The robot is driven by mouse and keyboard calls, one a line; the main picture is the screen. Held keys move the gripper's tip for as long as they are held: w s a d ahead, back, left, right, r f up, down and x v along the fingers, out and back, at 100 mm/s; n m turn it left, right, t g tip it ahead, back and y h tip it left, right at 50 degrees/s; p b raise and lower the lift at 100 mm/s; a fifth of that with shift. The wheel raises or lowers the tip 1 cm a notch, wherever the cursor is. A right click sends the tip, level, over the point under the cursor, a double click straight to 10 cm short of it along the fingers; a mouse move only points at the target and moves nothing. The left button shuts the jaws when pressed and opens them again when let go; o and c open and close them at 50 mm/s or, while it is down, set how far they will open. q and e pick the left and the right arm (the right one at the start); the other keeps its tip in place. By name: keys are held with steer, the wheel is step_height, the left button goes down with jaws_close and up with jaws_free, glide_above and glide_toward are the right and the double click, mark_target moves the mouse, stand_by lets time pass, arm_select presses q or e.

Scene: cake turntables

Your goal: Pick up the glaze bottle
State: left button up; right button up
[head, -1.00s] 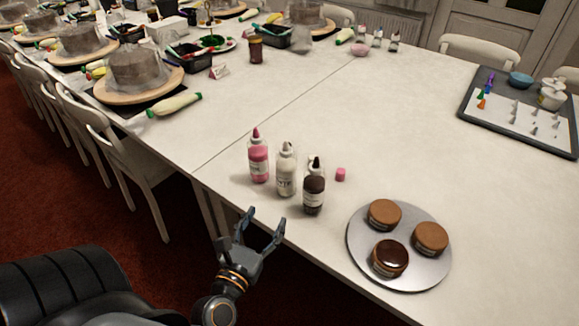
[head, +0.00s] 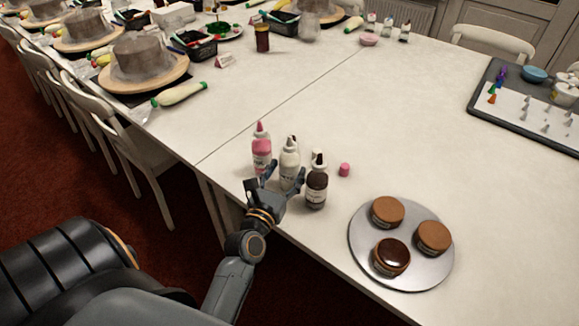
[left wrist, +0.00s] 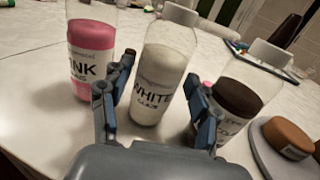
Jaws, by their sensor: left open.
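Three glaze bottles stand upright in a row near the table edge. The white glaze bottle (head: 290,158) is in the middle, with the pink bottle (head: 261,150) to its left and the dark chocolate bottle (head: 316,186) to its right. My left gripper (head: 281,177) is open at the white bottle. In the left wrist view, the white bottle (left wrist: 158,85), with "WHITE" on its label, shows between the two fingers (left wrist: 160,82). I cannot tell whether they touch it. The left finger overlaps the pink bottle (left wrist: 92,55); the right finger overlaps the dark bottle (left wrist: 238,95).
A small pink cap (head: 344,169) lies right of the bottles. A round metal plate (head: 365,262) with three glazed cakes (head: 388,211) is at the front right. A tray (head: 478,107) with piping tips is at the far right. The table middle is clear.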

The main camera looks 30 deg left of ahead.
mark_target(290, 164)
arm_select(q)
steer(key=x, duration=0.3)
steer(key=shift+f, duration=0.1)
steer(key=c, duration=0.6)
steer(key=shift+o, duration=0.2)
step_height(290, 164, up, 10)
steer(key=p, duration=1)
